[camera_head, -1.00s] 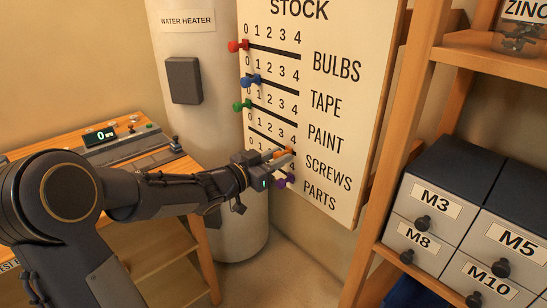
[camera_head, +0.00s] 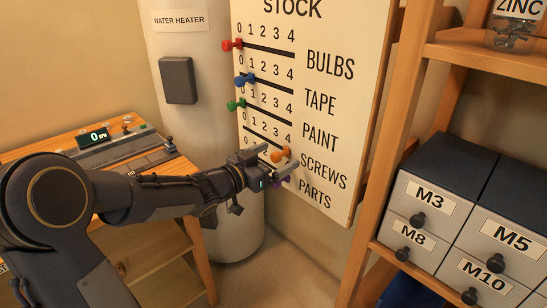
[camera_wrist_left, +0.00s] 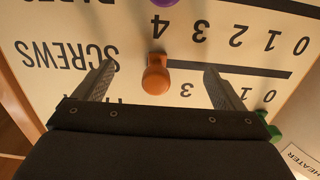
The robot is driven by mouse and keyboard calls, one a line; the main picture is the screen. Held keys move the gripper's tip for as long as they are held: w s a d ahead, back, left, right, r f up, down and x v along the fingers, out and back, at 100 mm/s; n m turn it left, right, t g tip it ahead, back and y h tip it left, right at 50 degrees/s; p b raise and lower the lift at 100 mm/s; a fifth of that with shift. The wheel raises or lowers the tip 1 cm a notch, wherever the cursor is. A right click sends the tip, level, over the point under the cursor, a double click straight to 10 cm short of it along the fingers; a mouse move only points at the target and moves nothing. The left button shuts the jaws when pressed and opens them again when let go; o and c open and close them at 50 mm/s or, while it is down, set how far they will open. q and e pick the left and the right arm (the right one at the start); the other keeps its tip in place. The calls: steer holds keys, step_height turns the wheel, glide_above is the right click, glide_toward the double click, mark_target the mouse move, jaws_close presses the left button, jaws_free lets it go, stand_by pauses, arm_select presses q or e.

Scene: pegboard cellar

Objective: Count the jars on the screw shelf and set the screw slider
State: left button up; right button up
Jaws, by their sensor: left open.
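The stock board (camera_head: 340,60) has rows BULBS, TAPE, PAINT, SCREWS and PARTS, each with a 0 to 4 scale. The orange screw slider knob (camera_head: 281,155) sits at the 4 end of its slot; it also shows in the left wrist view (camera_wrist_left: 156,76). My left gripper (camera_head: 284,160) is open in front of it. In the left wrist view, the fingers (camera_wrist_left: 157,82) stand apart on either side of the knob, touching nothing visible. A jar (camera_head: 513,36) labelled ZINC stands on the wooden shelf (camera_head: 490,56), cut off by the frame. My right gripper is not in view.
Red (camera_head: 230,45), blue (camera_head: 243,80) and green (camera_head: 236,105) knobs sit near 0. The purple knob (camera_head: 285,181) is partly hidden by my gripper. Labelled drawers (camera_head: 430,200) stand at right. A desk with a control panel (camera_head: 110,145) and the water heater (camera_head: 178,50) are at left.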

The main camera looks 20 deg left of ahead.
arm_select(q)
steer(key=shift+s+a, duration=0.1)
steer(key=shift+s, duration=0.1)
steer(key=p+v, duration=0.2)
steer(key=v, duration=0.7)
stand_by(0.5)
stand_by(0.3)
steer(key=s+a+r+n+g+y+p, duration=0.35)
steer(key=s+n+y+p, duration=0.2)
steer(key=s+y, duration=0.2)
steer(key=s+d+f+g+h+p, duration=0.2)
steer(key=s+d+f+g+h, duration=0.2)
steer(key=s+d, duration=0.9)
steer(key=s+g, duration=0.2)
steer(key=g, duration=0.1)
steer(key=shift+s+d, duration=0.15)
steer(key=shift+s, duration=0.05)
steer(key=shift+f+n+g+h, duration=0.1)
steer(key=shift+n+g+h, duration=0.15)
stand_by(3.3)
